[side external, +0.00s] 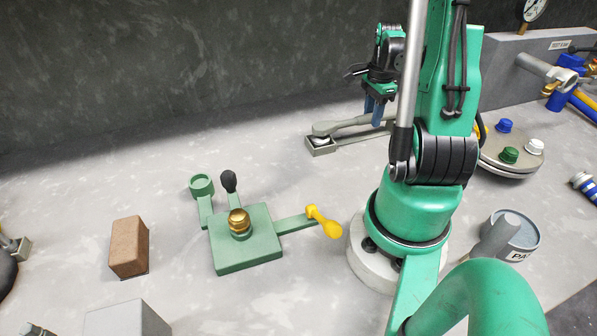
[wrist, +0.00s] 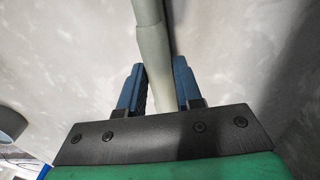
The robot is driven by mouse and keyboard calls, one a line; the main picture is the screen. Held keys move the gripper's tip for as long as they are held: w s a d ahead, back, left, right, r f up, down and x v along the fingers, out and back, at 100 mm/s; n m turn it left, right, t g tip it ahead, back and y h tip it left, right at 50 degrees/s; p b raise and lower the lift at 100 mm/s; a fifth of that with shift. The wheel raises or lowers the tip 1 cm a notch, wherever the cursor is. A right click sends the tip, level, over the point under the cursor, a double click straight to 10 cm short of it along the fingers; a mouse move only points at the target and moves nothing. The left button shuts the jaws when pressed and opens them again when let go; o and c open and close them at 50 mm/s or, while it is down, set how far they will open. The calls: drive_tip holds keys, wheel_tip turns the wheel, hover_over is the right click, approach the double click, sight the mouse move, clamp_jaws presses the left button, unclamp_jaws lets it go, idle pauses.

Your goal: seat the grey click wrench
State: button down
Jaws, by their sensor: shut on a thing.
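The grey click wrench (side external: 347,124) lies lengthwise at the back of the bench, its broad head end at the left. My gripper (side external: 376,108) is shut on its shaft near the right end, partly hidden by my arm. In the wrist view the blue fingers of my gripper (wrist: 160,75) stand either side of the grey shaft of the wrench (wrist: 152,45). A low grey holder (side external: 320,148) with a boxy left end is right beneath the wrench head. I cannot tell whether the head touches it.
A green fixture (side external: 247,250) with a brass knob and yellow-handled arm stands at front left, beside a brown block (side external: 129,247). A round lid (side external: 510,160) with coloured caps and a grey pail (side external: 520,240) are at right. Bench left of the holder is clear.

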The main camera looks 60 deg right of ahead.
drive_tip(key=shift+f, duration=0.15)
drive_tip(key=c, duration=0.5)
unclamp_jaws()
drive_tip(key=shift+r, duration=2.85)
drive_tip(key=w+a+r+n+t+h, duration=0.2)
drive_tip(key=w+a+r+n+t, duration=0.1)
drive_tip(key=w+a+n, duration=1)
drive_tip(key=w+a+r+n+t+y, duration=0.1)
drive_tip(key=a+n+t, duration=0.3)
drive_tip(key=a+n, duration=1)
drive_tip(key=shift+w+a+r+y, duration=0.25)
drive_tip(key=shift+a+r+y, duration=0.1)
drive_tip(key=shift+y, duration=0.15)
